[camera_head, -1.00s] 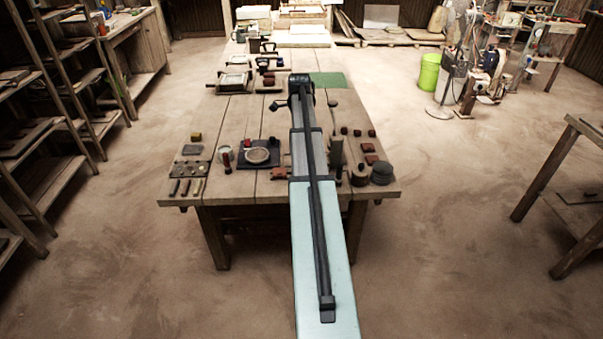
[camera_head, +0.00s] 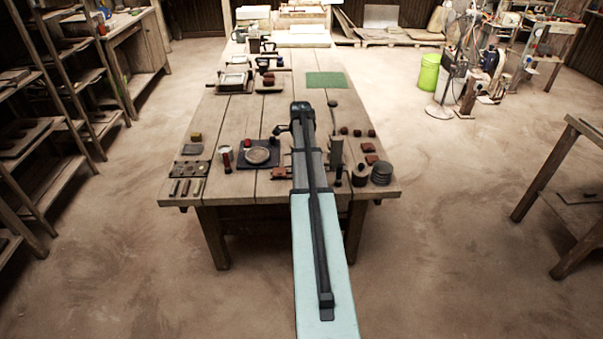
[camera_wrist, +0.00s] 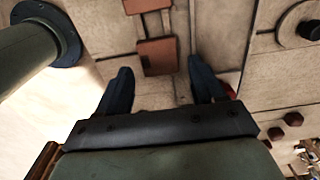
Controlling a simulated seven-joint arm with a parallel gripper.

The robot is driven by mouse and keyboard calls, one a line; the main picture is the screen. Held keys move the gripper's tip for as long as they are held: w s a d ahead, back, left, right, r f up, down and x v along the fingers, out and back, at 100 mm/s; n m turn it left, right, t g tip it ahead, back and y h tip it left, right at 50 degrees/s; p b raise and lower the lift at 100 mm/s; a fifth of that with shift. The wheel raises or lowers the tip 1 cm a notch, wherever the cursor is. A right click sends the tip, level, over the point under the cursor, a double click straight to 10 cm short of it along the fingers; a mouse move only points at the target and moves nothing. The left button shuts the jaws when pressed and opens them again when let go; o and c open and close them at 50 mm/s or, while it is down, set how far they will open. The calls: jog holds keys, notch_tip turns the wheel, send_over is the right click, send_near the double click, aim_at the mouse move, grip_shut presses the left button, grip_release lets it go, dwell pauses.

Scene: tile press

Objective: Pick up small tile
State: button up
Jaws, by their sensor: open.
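My gripper (camera_wrist: 160,84) shows in the wrist view with its two dark blue fingers spread apart and nothing held between them. A small reddish-brown tile (camera_wrist: 157,57) lies flat on the planks just beyond the fingertips, roughly in line with the gap. A second reddish-brown tile (camera_wrist: 146,4) is cut by the top edge. In the head view, small reddish tiles (camera_head: 371,159) lie on the table right of my arm. The fingers are hidden behind my arm in the head view. I cannot tell which tiles match between the views.
The wooden table (camera_head: 235,120) also holds a round dark stack (camera_head: 382,173), a dark plate with a round dish (camera_head: 258,155), and a tool board (camera_head: 187,178) at left. A green mat (camera_head: 325,84) lies farther back. Small dark red pieces (camera_wrist: 292,119) lie right in the wrist view.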

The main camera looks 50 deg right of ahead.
notch_tip(320, 180, down, 4)
jog(key=shift+s+f, duration=0.1)
jog(key=shift+s, duration=0.05)
jog(key=shift+c, duration=0.2)
jog(key=c, duration=0.8)
